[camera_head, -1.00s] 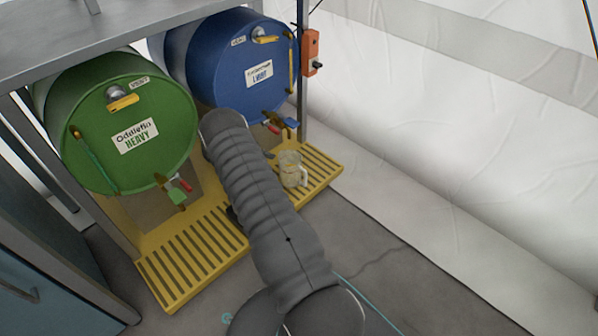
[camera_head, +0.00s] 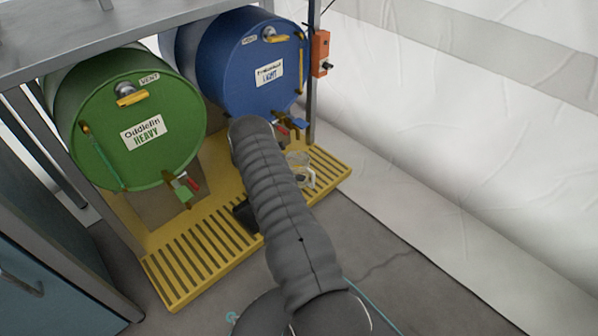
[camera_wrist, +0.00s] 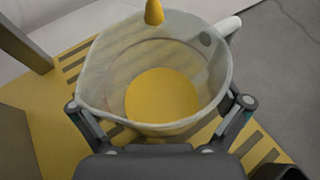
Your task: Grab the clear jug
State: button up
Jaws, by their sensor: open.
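The clear jug (camera_head: 301,170) stands on the right part of the yellow slatted drip tray (camera_head: 192,262), below the blue drum's tap, partly hidden by my arm in the head view. In the wrist view the jug (camera_wrist: 155,75) fills the middle, seen from above, with its spout at the left and handle at the upper right. My gripper (camera_wrist: 160,112) is open, with one finger on each side of the jug's near part. I cannot tell whether the fingers touch it. In the head view my arm mostly hides the gripper.
A yellow spout tip (camera_wrist: 154,12) hangs over the jug. The blue drum (camera_head: 248,65) and green drum (camera_head: 135,125) lie on a rack behind the tray. A metal post (camera_head: 312,75) with an orange box (camera_head: 320,52) stands near the jug. Floor to the right is clear.

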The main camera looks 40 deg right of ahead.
jog(key=c, duration=1.1)
jog(key=shift+r, duration=0.1)
jog(key=shift+c, duration=0.2)
